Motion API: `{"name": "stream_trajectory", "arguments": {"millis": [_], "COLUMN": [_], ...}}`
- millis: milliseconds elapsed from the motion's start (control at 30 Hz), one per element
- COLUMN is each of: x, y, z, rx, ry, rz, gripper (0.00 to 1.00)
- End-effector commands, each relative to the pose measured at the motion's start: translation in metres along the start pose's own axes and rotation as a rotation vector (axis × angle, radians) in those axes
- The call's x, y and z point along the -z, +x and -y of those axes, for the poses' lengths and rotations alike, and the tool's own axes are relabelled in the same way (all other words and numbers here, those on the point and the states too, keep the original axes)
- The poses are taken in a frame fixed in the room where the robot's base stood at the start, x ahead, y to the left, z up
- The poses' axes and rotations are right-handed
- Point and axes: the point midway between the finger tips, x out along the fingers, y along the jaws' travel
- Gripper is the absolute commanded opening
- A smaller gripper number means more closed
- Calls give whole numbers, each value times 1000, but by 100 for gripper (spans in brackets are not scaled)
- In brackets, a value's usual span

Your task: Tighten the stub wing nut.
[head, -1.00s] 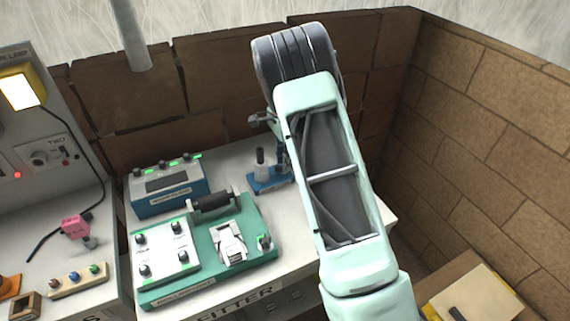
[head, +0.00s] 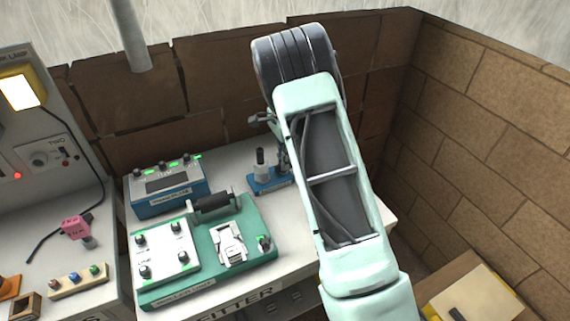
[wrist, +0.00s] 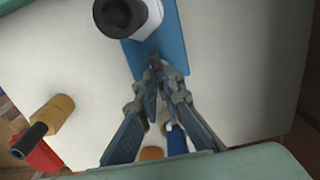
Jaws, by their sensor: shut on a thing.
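A blue stand (head: 268,184) carries a white cylinder (head: 262,172) with a dark post on top, near the back right of the bench. In the wrist view the blue stand (wrist: 172,62) lies beneath my fingertips, with the white cylinder (wrist: 125,15) just beyond. My gripper (wrist: 156,66) is shut on a small dark part at the stand, which I take for the stub wing nut. The fingertips cover most of it, so its wings and turn cannot be made out. In the head view my arm hides most of the gripper.
A green fixture (head: 210,292) with knobs and a black roller, and a blue box (head: 168,190), stand left on the bench. In the wrist view, an orange cylinder (wrist: 55,112) and a red part (wrist: 38,156) lie left. A brick wall (head: 490,150) stands right.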

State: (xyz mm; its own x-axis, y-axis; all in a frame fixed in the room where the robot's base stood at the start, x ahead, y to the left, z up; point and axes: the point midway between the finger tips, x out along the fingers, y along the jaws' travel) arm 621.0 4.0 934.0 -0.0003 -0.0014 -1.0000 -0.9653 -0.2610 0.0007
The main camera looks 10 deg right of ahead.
Motion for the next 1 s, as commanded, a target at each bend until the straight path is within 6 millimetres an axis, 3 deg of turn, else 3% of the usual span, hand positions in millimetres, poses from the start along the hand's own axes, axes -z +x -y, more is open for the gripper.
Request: {"name": "stream_trajectory", "arguments": {"millis": [233,567,1000], "x": [0,0,1], "y": [-1,-1,0], "z": [0,0,0], "rx": [-1,-1,-1], "ry": [36,292,305], "rz": [0,1,0], "gripper": [0,0,0]}}
